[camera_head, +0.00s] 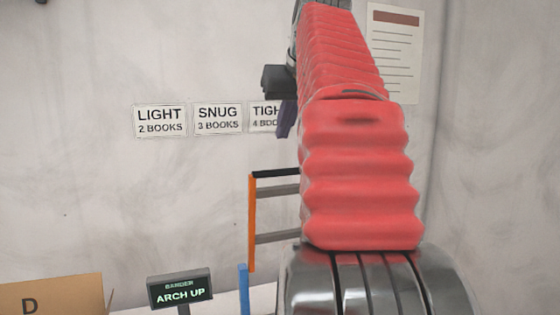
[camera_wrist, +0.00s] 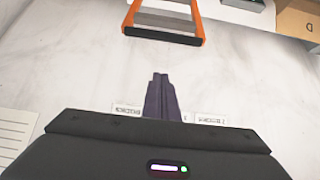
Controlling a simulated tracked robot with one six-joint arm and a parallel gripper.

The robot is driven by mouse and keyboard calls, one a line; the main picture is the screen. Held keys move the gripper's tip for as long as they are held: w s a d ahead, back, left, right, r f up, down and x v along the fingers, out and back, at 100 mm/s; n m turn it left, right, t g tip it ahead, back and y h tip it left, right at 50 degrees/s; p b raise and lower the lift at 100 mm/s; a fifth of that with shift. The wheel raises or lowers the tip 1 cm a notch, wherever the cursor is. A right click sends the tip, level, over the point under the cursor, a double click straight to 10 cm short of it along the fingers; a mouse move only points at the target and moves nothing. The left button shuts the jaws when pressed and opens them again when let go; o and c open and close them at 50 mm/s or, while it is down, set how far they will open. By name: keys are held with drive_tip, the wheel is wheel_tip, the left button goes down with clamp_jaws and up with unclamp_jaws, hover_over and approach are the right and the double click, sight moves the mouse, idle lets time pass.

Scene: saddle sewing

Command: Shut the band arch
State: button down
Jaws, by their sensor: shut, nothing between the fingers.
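The band arch (camera_head: 252,222) stands raised in the head view, an orange frame with a black top bar and grey crossbars. My red arm hides its right side. In the wrist view the arch (camera_wrist: 196,22) is at the top, its black bar nearest my gripper. A small display (camera_head: 180,292) reads "BANDER ARCH UP". My gripper (camera_wrist: 160,77) is shut and empty, its dark purple fingers together and apart from the arch in the picture. In the head view my gripper (camera_head: 285,122) shows beside my arm, above the arch's top bar, against the wall.
A cardboard box (camera_head: 52,297) marked D is at the lower left; it also shows in the wrist view (camera_wrist: 298,20). A blue post (camera_head: 244,288) stands below the arch. Wall signs read LIGHT (camera_head: 160,120), SNUG (camera_head: 217,119) and a partly hidden TIGHT. A paper sheet (camera_head: 405,70) hangs right.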

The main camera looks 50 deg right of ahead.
drive_tip(key=shift+w+d+f, duration=0.15)
drive_tip(key=shift+w+f, duration=0.1)
drive_tip(key=shift+f, duration=1.05)
drive_tip(key=shift+w+d+f, duration=0.15)
drive_tip(key=shift+w+f, duration=0.15)
drive_tip(key=shift+f, duration=1.05)
drive_tip(key=shift+w+d+f, duration=0.15)
drive_tip(key=shift+w+f, duration=0.1)
drive_tip(key=shift+f, duration=1.05)
drive_tip(key=shift+a, duration=0.2)
